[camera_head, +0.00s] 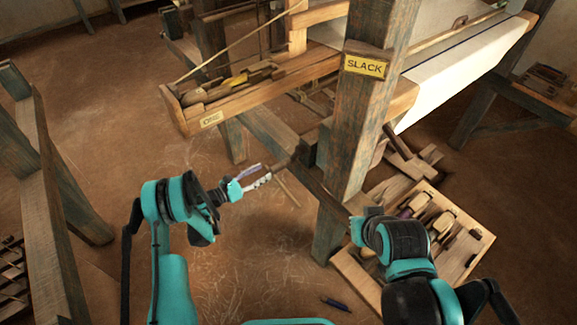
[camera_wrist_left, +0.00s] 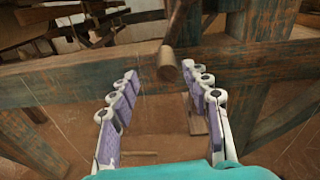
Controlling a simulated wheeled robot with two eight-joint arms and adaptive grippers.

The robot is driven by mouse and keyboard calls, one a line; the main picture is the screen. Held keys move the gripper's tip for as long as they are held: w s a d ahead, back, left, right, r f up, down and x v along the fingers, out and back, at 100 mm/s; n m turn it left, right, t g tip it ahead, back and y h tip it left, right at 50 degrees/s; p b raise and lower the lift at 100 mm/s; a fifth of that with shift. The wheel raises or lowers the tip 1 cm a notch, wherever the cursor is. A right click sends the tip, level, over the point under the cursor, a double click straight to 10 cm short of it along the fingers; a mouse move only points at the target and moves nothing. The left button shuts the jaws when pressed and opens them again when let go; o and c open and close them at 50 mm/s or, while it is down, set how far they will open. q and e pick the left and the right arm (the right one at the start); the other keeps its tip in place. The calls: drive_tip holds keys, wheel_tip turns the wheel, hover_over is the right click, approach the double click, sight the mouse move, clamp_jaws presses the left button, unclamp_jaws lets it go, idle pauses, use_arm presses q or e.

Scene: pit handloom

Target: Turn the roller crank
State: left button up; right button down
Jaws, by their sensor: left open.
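The roller crank's round wooden handle (camera_wrist_left: 168,66) sticks out toward me in the left wrist view, just beyond and between my left fingertips. My left gripper (camera_head: 258,178) is open and empty, pointing at the handle from the left. In the left wrist view its two purple-and-white fingers (camera_wrist_left: 163,82) stand apart, with no clear contact with the handle. My right gripper (camera_head: 357,230) is by the post's lower right side; its fingers are not clear.
A yellow SLACK sign (camera_head: 365,66) is on the post. A wooden tool tray (camera_head: 345,262) sits at the lower right, close to my right arm. A wooden ledge (camera_head: 180,113) holds tools at the upper left. The earth floor (camera_head: 110,110) at left is mostly open.

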sight(278, 167)
use_arm(q)
drive_tip(key=shift+n+h, duration=0.3)
drive_tip(key=shift+n, duration=0.1)
drive_tip(key=x, duration=0.2)
drive_tip(key=f+x, duration=0.1)
drive_tip(key=x, duration=0.2)
drive_tip(key=b+x, duration=0.1)
drive_tip(key=x, duration=0.2)
drive_tip(key=shift+s+d+f, duration=0.2)
drive_tip(key=shift+s, duration=0.1)
clamp_jaws()
